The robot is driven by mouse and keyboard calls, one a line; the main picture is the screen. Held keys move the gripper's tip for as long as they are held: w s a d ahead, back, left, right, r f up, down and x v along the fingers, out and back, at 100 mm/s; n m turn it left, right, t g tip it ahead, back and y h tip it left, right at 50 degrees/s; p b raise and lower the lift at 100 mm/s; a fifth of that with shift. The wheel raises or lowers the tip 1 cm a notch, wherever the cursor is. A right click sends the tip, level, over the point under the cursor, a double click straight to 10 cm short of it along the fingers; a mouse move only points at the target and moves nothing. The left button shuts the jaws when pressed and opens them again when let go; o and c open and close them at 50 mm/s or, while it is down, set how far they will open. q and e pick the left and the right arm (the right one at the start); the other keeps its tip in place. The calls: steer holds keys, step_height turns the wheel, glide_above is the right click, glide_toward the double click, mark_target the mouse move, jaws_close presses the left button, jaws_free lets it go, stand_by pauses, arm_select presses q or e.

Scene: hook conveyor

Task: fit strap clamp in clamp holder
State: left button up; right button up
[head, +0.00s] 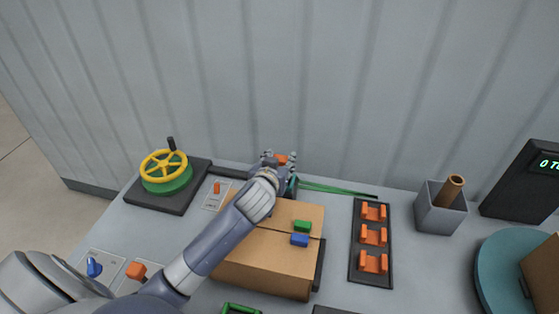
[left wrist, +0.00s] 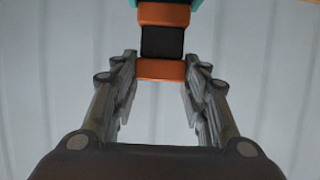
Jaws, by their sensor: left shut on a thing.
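My left gripper (head: 279,160) reaches over the brown cardboard box toward the back edge of the table. It is shut on an orange and black piece, which I take to be the strap clamp (head: 281,158). In the left wrist view the clamp (left wrist: 162,42) shows orange and black sections with teal at its top, between the fingers. A thin green strap (head: 335,189) lies to the right of the gripper; I cannot tell if it joins the clamp. A black plate with three orange brackets (head: 356,268), which looks like the clamp holder, lies right of the box. My right gripper is not in view.
A yellow handwheel (head: 164,166) stands at left. A grey bin (head: 440,212) and a teal disc (head: 505,265) stand at right. A corrugated wall rises behind.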

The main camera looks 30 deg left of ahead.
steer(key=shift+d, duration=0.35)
arm_select(q)
steer(key=shift+f, duration=0.1)
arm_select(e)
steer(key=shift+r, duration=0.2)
arm_select(q)
steer(key=shift+f+b, duration=0.3)
steer(key=shift+f, duration=0.35)
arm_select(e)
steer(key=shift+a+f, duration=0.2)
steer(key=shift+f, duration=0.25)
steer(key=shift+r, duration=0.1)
arm_select(q)
step_height(320, 180, up, 3)
steer(key=p, duration=0.2)
steer(key=shift+f+p, duration=0.1)
steer(key=shift+p, duration=0.25)
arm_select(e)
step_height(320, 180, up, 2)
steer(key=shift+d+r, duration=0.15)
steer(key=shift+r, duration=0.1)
